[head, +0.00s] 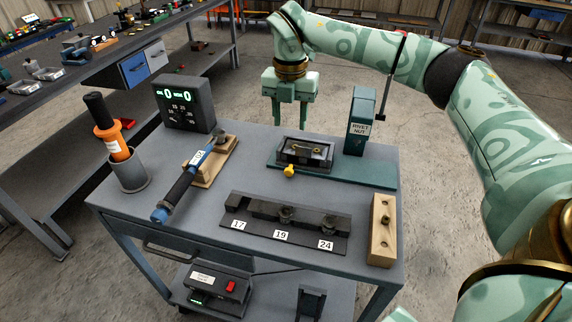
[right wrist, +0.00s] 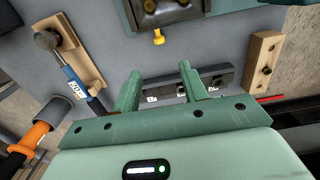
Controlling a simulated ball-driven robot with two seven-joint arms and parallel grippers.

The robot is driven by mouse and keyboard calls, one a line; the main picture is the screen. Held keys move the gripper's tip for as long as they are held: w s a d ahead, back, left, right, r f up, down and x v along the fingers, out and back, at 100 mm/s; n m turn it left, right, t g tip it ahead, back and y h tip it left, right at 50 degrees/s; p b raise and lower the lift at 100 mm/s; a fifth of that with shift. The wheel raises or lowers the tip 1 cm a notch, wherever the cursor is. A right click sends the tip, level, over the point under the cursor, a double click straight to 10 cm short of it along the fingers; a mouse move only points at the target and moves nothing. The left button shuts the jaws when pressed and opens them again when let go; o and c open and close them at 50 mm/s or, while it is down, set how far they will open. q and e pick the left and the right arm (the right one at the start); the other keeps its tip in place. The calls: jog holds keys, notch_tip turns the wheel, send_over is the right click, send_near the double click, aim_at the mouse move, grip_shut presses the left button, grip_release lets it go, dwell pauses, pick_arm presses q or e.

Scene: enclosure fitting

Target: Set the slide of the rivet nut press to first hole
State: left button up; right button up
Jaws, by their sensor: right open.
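The rivet nut press (head: 361,122) is a teal post labelled RIVET NUT on a teal base plate (head: 372,178) at the table's back right. Its slide (head: 305,151) is a dark tray holding a small brass-coloured part, with a yellow knob (head: 290,170) at its front. The right wrist view shows the slide's dark edge (right wrist: 170,14) and the yellow knob (right wrist: 158,38) beyond the fingertips. My left gripper is out of view. Hole markings are not readable.
A black rack (head: 285,240) marked 17, 19, 24 and a wooden block (head: 381,231) stand in front of the press. A blue tool (head: 188,180) on a wooden rest, an orange tool (head: 112,140) in a cup and a display box (head: 184,104) stand left.

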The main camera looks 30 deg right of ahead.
aim_at(289, 169)
notch_tip(289, 169, down, 16)
jog(key=b, duration=0.4)
jog(key=shift+a+r+b, duration=0.1)
jog(key=shift+r+b, duration=0.1)
jog(key=shift+b, duration=0.2)
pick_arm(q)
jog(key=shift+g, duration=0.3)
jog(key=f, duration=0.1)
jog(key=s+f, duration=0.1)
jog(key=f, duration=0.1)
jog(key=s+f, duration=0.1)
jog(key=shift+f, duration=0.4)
